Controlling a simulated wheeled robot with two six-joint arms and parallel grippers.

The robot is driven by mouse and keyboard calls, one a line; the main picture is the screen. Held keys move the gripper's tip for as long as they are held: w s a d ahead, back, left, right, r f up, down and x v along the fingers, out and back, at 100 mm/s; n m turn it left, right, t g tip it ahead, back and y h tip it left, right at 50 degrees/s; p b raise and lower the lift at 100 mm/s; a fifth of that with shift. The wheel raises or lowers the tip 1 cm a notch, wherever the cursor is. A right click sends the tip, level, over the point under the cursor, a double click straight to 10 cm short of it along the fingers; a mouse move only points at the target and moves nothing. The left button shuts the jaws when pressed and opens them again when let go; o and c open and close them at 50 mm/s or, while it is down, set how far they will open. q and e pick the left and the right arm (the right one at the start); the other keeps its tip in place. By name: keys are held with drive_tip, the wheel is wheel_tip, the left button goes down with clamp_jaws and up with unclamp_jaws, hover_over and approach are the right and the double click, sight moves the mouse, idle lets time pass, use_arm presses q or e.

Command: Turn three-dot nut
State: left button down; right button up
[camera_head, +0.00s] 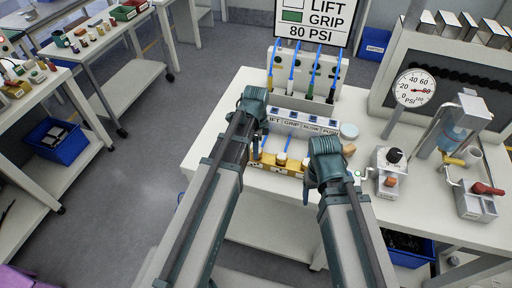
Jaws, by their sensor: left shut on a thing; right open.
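A low yellow-orange rail (268,164) with several small fittings runs along the front of the white bench, behind and between my grippers. Blue tubes rise from some of the fittings. The dots on the nuts are too small to read, so I cannot tell which is the three-dot nut. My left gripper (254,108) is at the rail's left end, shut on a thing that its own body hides. My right gripper (326,163) is open at the rail's right end. Its fingertips are mostly hidden behind its body.
A labelled grey block (297,125) stands behind the rail, below a panel with hanging tubes and an "80 PSI" sign (314,17). A pressure gauge (415,88), a black-knobbed valve box (392,160) and a red-handled device (476,200) stand at right. Side tables (38,118) are at left.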

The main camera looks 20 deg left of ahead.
idle(0.5)
use_arm(q)
drive_tip(key=shift+c, duration=1.5)
unclamp_jaws()
drive_tip(key=shift+r, duration=0.1)
wheel_tip(320, 180, up, 14)
drive_tip(key=p, duration=1.3)
drive_tip(key=shift+f+p, duration=0.2)
drive_tip(key=shift+p, duration=0.2)
drive_tip(key=s+d+f+n+b, duration=0.4)
drive_tip(key=s+d+n, duration=0.1)
drive_tip(key=s, duration=0.2)
drive_tip(key=s+d+f+n+y+b, duration=0.1)
drive_tip(key=s+d+f+n+b, duration=0.3)
drive_tip(key=s+d+n, duration=0.1)
drive_tip(key=shift+s+d+f+n, duration=0.2)
drive_tip(key=shift+s+d+n, duration=0.15)
drive_tip(key=shift+s+n, duration=0.6)
